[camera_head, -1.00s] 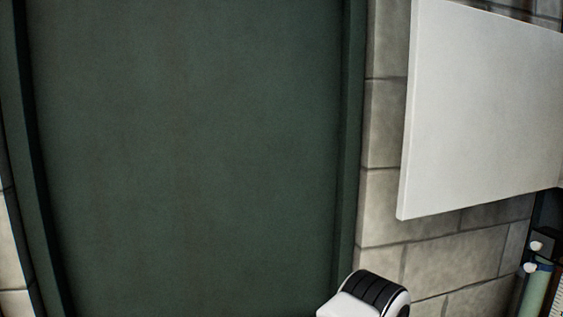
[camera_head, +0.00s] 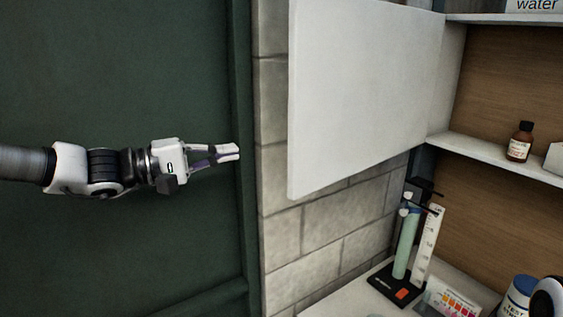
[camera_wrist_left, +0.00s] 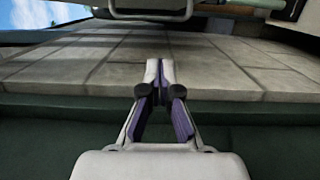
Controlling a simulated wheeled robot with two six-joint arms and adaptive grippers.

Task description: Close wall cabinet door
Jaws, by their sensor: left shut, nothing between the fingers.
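The wall cabinet door (camera_head: 360,85) is a flat white panel standing open in the head view, its right edge at the cabinet (camera_head: 447,80) and its free edge toward the left. The open cabinet shows wooden backing and white shelves. My left gripper (camera_head: 238,152) comes in from the left, shut and empty, pointing right. In the picture it is left of the door's free edge, with a gap between them. The left wrist view shows its fingers (camera_wrist_left: 158,68) together. A white and black rounded part at the lower right edge may be my right arm; its fingers do not show.
A brown bottle (camera_head: 519,142) stands on the cabinet shelf (camera_head: 490,157). A block wall (camera_head: 310,235) and a dark green panel (camera_head: 120,80) are behind.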

